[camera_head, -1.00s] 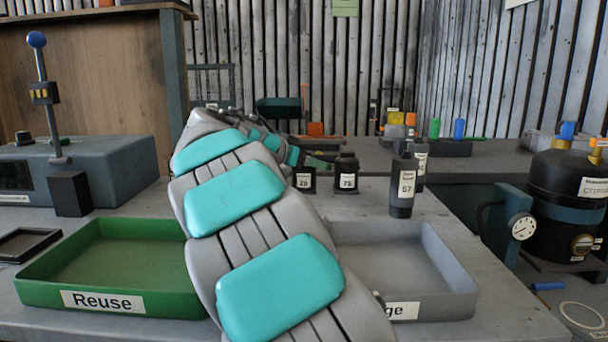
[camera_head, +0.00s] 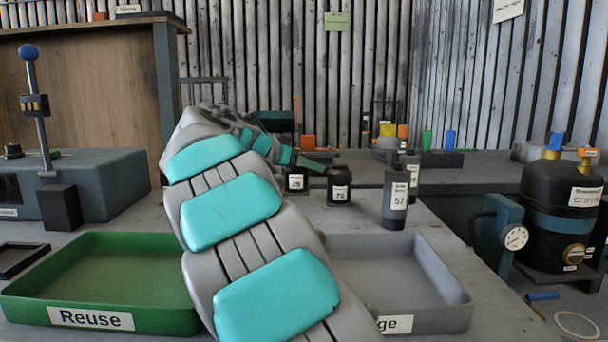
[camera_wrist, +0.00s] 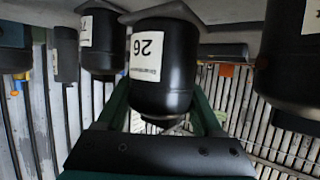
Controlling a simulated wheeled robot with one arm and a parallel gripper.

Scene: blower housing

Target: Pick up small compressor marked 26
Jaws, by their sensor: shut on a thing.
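The small black compressor marked 26 (camera_wrist: 160,70) fills the middle of the wrist view, upside down there, with a white label on its side. My gripper (camera_wrist: 162,104) is shut on it, one green finger at each side. In the head view this compressor (camera_head: 296,183) hangs at the end of my arm, its base higher than that of the compressor marked 75 (camera_head: 340,187). My gripper (camera_head: 308,163) shows there only partly, as green parts above it. The gap under the compressor looks small.
A tall dark cylinder marked 57 (camera_head: 396,201) stands right of the 75 unit, with another (camera_head: 412,170) behind it. A green Reuse tray (camera_head: 100,321) is front left and a grey tray (camera_head: 445,312) front right. A large black tank (camera_head: 565,195) stands at right.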

